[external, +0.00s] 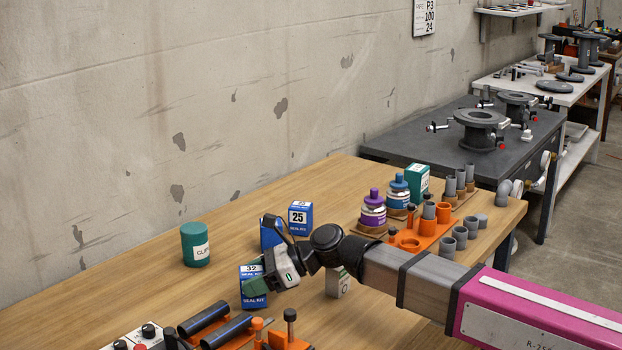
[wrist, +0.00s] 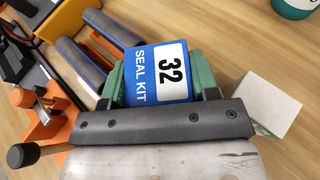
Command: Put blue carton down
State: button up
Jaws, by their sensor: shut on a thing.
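The blue carton (external: 252,282) has a white label reading 32 and SEAL KIT. In the wrist view the carton (wrist: 157,73) sits between the two green fingers of my gripper (wrist: 162,88), which is shut on it. In the external view my gripper (external: 262,284) holds it over the near middle part of the wooden table (external: 160,285). I cannot tell whether its base touches the table.
Two more blue cartons stand behind, one labelled 25 (external: 300,219), the other (external: 271,234) partly hidden by my arm. A green can (external: 195,244) stands left. Dark cylinders (external: 226,330) on an orange holder lie close by in front. A white box (external: 338,284) stands right.

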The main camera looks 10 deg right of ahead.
jog(key=shift+f, duration=0.7)
jog(key=shift+f, duration=0.15)
jog(key=o, duration=1)
jog(key=shift+d+r, duration=0.2)
jog(key=v, duration=1.1)
jog(key=shift+d+r, duration=0.1)
jog(key=shift+d, duration=0.2)
jog(key=shift+c, duration=1.1)
